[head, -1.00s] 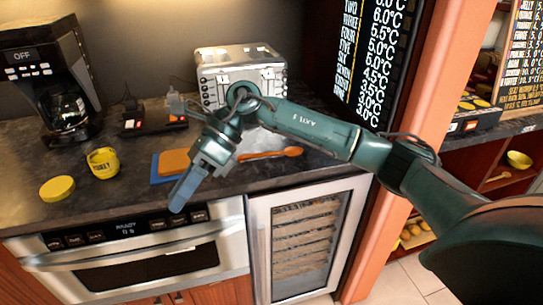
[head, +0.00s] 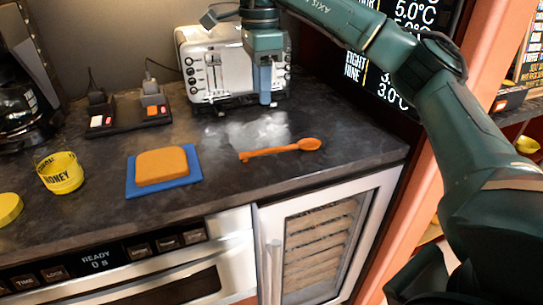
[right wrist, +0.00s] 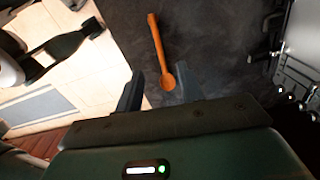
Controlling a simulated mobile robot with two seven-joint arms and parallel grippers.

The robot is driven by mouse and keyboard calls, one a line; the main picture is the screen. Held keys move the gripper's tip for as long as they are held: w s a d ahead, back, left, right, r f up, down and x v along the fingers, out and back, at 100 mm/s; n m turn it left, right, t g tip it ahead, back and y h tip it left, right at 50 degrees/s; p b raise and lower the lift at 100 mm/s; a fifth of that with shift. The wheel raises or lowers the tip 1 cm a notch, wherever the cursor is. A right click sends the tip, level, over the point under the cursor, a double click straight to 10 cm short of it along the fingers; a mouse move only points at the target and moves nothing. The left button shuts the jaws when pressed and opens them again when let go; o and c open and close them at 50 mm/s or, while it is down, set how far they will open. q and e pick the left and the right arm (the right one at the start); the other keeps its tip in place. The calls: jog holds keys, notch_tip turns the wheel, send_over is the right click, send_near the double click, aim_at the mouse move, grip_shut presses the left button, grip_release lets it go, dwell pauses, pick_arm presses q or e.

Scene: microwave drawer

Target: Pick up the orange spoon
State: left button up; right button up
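The orange spoon (head: 280,150) lies flat on the dark counter (head: 330,115), its bowl at the right end in the head view. My right gripper (head: 265,98) points down in front of the toaster, behind and above the spoon in that view. In the right wrist view the spoon (right wrist: 158,45) runs away from the gripper, with its bowl close to the gap between the two spread fingers. My right gripper (right wrist: 158,87) is open and empty there, and looks apart from the spoon. My left gripper is not in view.
A silver toaster (head: 207,62) stands at the back. Orange bread (head: 162,165) on a blue board (head: 187,180) lies left of the spoon, with a yellow honey jar (head: 60,173) farther left. A glass-door cooler (head: 318,235) is below the counter. The counter around the spoon is clear.

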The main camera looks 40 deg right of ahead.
jog(key=b, duration=0.2)
send_over(259, 151)
jog(key=d, duration=0.1)
notch_tip(259, 151, down, 8)
jog(key=shift+w+r, duration=0.1)
jog(key=shift+w, duration=0.05)
jog(key=f, duration=0.2)
jog(key=a+f, duration=0.1)
jog(key=f, duration=0.1)
jog(key=shift+f+b, duration=0.3)
jog(key=shift+b, duration=0.05)
jog(key=shift+f, duration=0.55)
jog(key=shift+f, duration=0.15)
jog(key=shift+c, duration=0.4)
grip_shut()
